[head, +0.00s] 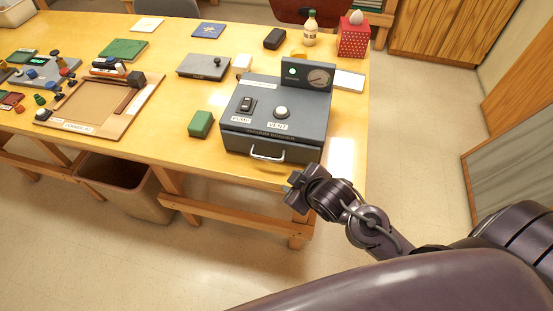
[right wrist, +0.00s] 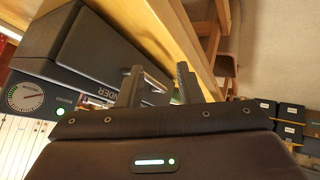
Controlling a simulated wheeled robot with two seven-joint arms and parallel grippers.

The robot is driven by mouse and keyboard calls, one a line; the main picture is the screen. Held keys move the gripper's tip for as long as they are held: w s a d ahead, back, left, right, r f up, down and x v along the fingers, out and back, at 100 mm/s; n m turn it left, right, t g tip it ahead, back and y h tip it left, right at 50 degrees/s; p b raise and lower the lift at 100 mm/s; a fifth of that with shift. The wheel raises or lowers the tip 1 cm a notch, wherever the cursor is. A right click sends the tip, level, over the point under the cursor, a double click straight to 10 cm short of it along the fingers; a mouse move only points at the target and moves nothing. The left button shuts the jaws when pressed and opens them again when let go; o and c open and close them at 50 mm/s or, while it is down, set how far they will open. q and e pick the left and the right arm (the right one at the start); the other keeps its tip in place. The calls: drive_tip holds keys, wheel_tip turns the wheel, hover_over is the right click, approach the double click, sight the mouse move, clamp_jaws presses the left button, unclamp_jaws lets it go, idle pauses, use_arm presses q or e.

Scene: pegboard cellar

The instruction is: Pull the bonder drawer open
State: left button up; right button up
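The vacuum bonder (head: 272,118) is a dark grey box on the yellow table, with PUMP and VENT controls on top and a gauge panel at the back. Its drawer front carries a silver bar handle (head: 267,156) and looks flush with the body. My right gripper (head: 291,188) is just off the table's front edge, to the right of and nearer than the handle. In the right wrist view its two fingers (right wrist: 158,84) are apart. The silver handle (right wrist: 157,79) shows between or beyond them; I cannot tell which. My left gripper is not in view.
A green block (head: 201,123) stands left of the bonder. A wooden tray (head: 98,105) lies further left, and a grey plate with a knob (head: 203,66) lies behind. A bin (head: 122,186) is under the table. The floor before the bonder is clear apart from the table's legs and rail.

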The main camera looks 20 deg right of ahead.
sight(274, 159)
drive_tip(key=w+n+t+y, duration=0.1)
drive_tip(key=n, duration=0.1)
drive_tip(key=w+f+n+t+y, duration=0.1)
drive_tip(key=n, duration=0.1)
drive_tip(key=w+n+t+y, duration=0.1)
drive_tip(key=w+n, duration=0.1)
drive_tip(key=shift+d+f+y, duration=0.2)
drive_tip(key=shift+d+y, duration=0.2)
drive_tip(key=n+y, duration=0.1)
drive_tip(key=d+n+y, duration=0.1)
drive_tip(key=n, duration=0.1)
drive_tip(key=shift+w+d, duration=0.1)
drive_tip(key=shift+w, duration=0.05)
drive_tip(key=n+y, duration=0.1)
drive_tip(key=d+n+y, duration=0.1)
drive_tip(key=shift+d+r+n, duration=0.1)
drive_tip(key=shift+r+n, duration=0.15)
drive_tip(key=shift+n, duration=0.05)
drive_tip(key=shift+y, duration=0.3)
drive_tip(key=p+x, duration=0.1)
drive_tip(key=x, duration=0.5)
drive_tip(key=shift+r, duration=0.15)
drive_tip(key=shift+w+a+f, duration=0.3)
drive_tip(key=shift+w+a, duration=0.15)
drive_tip(key=shift+a, duration=0.15)
drive_tip(key=shift+c, duration=0.4)
clamp_jaws()
